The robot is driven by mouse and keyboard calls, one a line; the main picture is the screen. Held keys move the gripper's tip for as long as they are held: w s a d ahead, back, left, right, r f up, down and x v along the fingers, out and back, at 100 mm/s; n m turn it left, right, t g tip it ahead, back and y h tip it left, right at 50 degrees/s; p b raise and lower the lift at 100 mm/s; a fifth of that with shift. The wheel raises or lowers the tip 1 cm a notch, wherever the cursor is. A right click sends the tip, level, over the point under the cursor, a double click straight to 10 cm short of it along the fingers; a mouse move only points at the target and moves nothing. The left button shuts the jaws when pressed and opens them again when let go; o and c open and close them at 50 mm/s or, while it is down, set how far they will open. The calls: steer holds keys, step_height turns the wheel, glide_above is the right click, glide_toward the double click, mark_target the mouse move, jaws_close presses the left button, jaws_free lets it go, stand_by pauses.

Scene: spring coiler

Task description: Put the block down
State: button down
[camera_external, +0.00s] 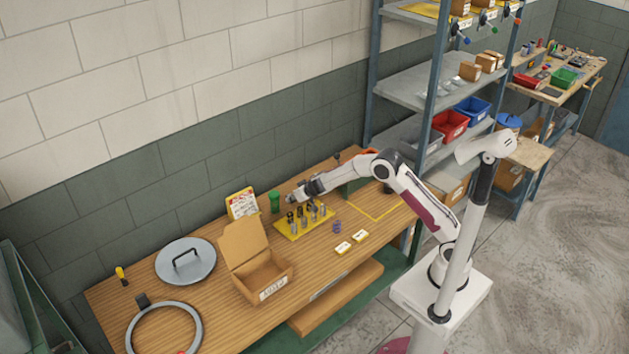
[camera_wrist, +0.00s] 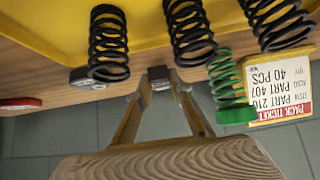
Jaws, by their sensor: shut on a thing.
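My gripper (camera_external: 296,196) is at the end of the outstretched arm, over the back part of the workbench by the yellow spring tray (camera_external: 287,235). Its fingers are small and dark in the outside view, and the block cannot be made out there. In the wrist view a wood-grained block (camera_wrist: 170,162) fills the bottom middle, close to the camera. Two tan prongs stand above it. My gripper is shut on the block. Several dark coil springs (camera_wrist: 110,45) stand on the tray near it. I cannot tell whether the block touches anything.
A green spring (camera_wrist: 228,88) and a pack ticket card (camera_wrist: 278,88) are beside the tray; the card also shows outside (camera_external: 242,204). Two small yellow-edged cards (camera_external: 351,242) lie in front.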

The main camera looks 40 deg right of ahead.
steer(key=shift+f, duration=0.3)
steer(key=shift+f, duration=0.15)
steer(key=c, duration=1.8)
jaws_free()
steer(key=shift+s+r, duration=0.25)
steer(key=shift+r, duration=0.2)
steer(key=shift+v, duration=5.6)
